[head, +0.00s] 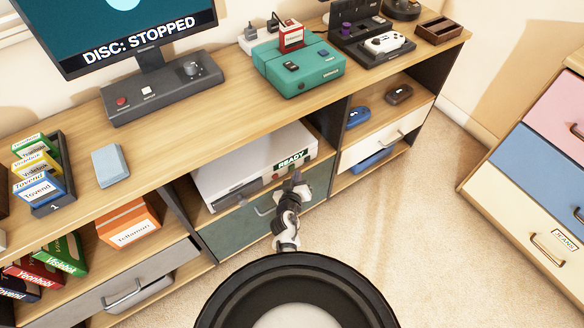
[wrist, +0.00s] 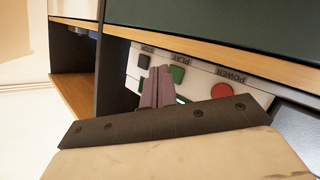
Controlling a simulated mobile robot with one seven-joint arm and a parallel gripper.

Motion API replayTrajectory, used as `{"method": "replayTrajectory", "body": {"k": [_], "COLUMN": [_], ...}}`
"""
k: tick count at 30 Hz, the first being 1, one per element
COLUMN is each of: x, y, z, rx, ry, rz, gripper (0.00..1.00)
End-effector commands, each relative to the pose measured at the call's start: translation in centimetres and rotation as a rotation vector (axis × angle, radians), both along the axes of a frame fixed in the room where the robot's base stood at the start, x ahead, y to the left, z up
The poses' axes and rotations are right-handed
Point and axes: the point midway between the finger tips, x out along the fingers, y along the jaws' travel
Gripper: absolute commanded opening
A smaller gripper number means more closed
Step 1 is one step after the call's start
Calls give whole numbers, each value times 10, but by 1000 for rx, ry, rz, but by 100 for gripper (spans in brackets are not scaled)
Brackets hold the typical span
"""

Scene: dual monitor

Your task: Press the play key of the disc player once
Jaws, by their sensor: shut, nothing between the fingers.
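The disc player (head: 240,160) is a white box on the middle shelf, with a lit READY display (head: 292,160). In the wrist view its front appears upside down, with a green play key (wrist: 177,74), a red power key (wrist: 222,91) and a stop key (wrist: 144,61). My gripper (head: 297,178) is in front of the player's right end. In the wrist view my gripper (wrist: 160,70) is shut and empty, its tips appearing between the stop and play keys, close to the play key's left edge. I cannot tell whether they touch the panel.
The monitor (head: 120,35) reads DISC: STOPPED. Shelf boards enclose the player above and below, and a green drawer (head: 235,226) with a handle is below it. A teal console (head: 300,68) stands on top. Open carpet (head: 400,230) lies to the right.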

Motion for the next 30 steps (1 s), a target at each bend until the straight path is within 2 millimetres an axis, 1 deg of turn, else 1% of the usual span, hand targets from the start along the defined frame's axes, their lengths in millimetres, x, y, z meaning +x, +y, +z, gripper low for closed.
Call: {"method": "replayTrajectory", "body": {"k": [22, 30], "x": [0, 6], "y": [0, 5], "z": [0, -1], "rx": [0, 0], "ry": [0, -1], "rz": [0, 0], "gripper": [0, 0]}}
